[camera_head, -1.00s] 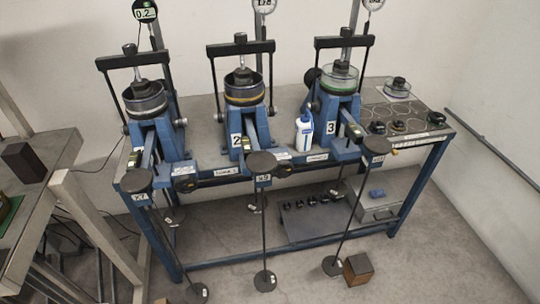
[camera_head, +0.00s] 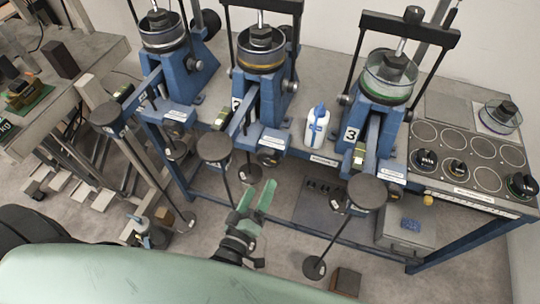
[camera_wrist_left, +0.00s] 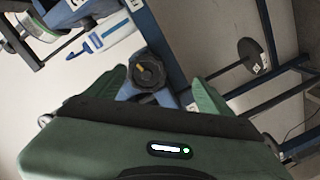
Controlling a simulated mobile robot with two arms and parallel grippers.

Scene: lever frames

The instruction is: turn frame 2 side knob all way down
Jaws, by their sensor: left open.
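Frame 2 (camera_head: 262,85) is the middle blue lever frame, with a cup on top and a lever reaching forward to a round black weight plate. A dark round knob (camera_head: 268,157) sits low at its front right, on the blue rail. In the left wrist view a black knob (camera_wrist_left: 148,70) with a yellow mark shows between the fingertips, beyond them; it appears to be the same knob. My left gripper (camera_head: 257,195), with green fingers, is open and empty in front of and below the knob, with no contact visible. My right gripper is not in view.
A white and blue bottle (camera_head: 317,128) stands between frame 2 and frame 3 (camera_head: 378,110). Frame 1 (camera_head: 180,65) is at left. Weight plates on rods (camera_head: 214,146) hang in front of the bench, close around my left arm.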

